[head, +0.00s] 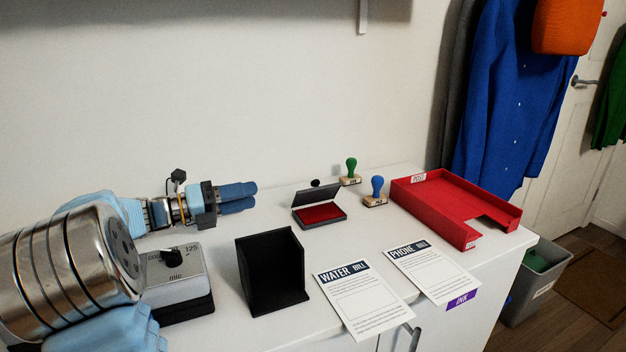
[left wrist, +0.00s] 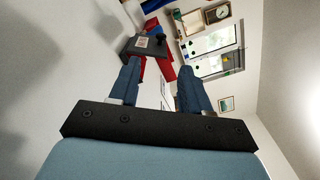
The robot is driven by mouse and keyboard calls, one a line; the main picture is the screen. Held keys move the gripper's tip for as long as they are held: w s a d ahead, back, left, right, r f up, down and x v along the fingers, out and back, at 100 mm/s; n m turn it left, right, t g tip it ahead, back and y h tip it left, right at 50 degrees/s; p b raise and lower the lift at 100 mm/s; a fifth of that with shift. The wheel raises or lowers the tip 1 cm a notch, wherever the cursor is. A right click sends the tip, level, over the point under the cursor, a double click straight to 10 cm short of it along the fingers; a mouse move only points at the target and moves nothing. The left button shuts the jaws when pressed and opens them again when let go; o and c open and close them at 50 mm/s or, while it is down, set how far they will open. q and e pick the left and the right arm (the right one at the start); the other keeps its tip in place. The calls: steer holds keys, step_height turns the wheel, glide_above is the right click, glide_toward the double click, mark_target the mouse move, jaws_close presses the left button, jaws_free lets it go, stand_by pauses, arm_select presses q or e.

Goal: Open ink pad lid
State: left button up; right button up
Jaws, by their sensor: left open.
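The ink pad (head: 320,214) lies on the white cabinet top with its dark lid (head: 317,196) raised at an angle, showing the red pad inside. A dark knob (head: 315,183) shows at the lid's top edge. My left gripper (head: 250,196) is left of the ink pad, apart from it, with its blue fingers pointing right. In the left wrist view the left gripper (left wrist: 158,85) is open with nothing between its fingers. There the lid's dark outer face (left wrist: 150,45) with a small label shows beyond the upper left finger. My right gripper is not in view.
A green stamp (head: 351,167) and a blue stamp (head: 376,188) stand right of the ink pad. A black holder (head: 270,270), a water bill (head: 362,298), a phone bill (head: 432,272) and a grey box (head: 175,275) lie nearer the front.

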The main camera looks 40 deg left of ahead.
mark_target(305, 198)
arm_select(q)
steer(key=p+x, duration=0.1)
steer(key=x, duration=1.2)
steer(key=shift+w+d, duration=0.25)
steer(key=shift+d, duration=0.15)
jaws_close()
